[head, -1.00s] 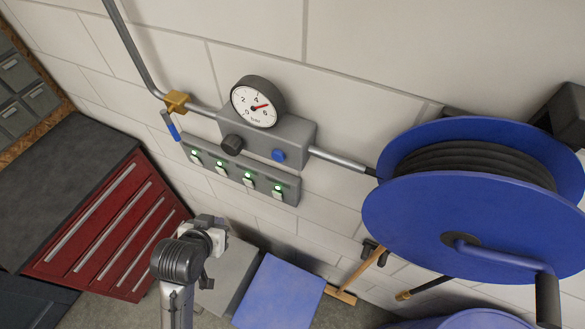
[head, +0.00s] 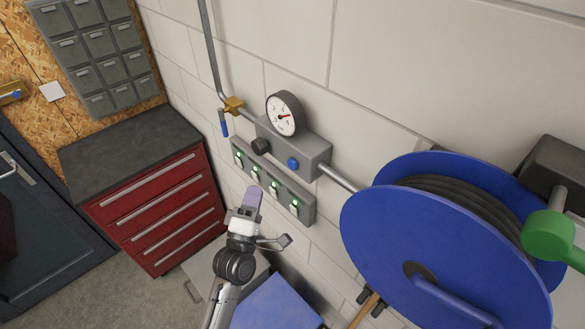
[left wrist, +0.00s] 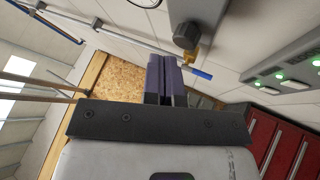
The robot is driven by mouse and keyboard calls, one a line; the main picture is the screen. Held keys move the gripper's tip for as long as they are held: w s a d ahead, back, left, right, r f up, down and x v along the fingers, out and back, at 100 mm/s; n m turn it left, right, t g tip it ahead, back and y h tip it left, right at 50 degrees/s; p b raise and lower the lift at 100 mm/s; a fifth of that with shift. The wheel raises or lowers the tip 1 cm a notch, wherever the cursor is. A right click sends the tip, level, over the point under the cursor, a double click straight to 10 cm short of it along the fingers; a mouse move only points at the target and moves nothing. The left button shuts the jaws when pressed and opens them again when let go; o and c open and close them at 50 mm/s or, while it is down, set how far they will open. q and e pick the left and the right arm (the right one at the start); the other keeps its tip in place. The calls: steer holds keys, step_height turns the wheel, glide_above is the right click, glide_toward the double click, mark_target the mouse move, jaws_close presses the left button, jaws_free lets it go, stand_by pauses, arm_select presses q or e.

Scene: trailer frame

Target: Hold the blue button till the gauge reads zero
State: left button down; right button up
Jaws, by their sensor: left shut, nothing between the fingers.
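The round white gauge (head: 284,114) has a black rim and a red needle pointing right, off zero; its numbers are too small to read exactly. It sits on a grey wall box (head: 312,152) with the blue button (head: 293,163) and a black knob (head: 261,146) on its front. My left gripper (head: 252,197) is shut and empty, below and left of the button in the picture, apart from it. In the left wrist view its closed purple-grey fingers (left wrist: 164,80) show near the black knob (left wrist: 186,36); the blue button is not seen there. My right gripper is not in view.
A strip of green-lit switches (head: 306,209) runs under the box. A brass valve (head: 233,105) with a blue lever (head: 223,123) is to its left. A large blue hose reel (head: 380,255) stands right. A red drawer cabinet (head: 160,215) is left. A green thing (head: 548,235) covers the reel's right edge.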

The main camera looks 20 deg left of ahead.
mark_target(292, 164)
arm_select(q)
steer(key=n, duration=0.1)
steer(key=r+n+y, duration=0.1)
steer(key=n+t, duration=0.1)
steer(key=shift+s+a+r+y, duration=0.2)
steer(key=shift+s+a+y, duration=0.1)
steer(key=shift+s+a, duration=0.1)
steer(key=w+d+b, duration=0.3)
steer(key=w+d, duration=0.1)
steer(key=w, duration=0.3)
steer(key=shift+w+d, duration=0.3)
steer(key=shift+d, duration=0.05)
stand_by(0.7)
stand_by(0.7)
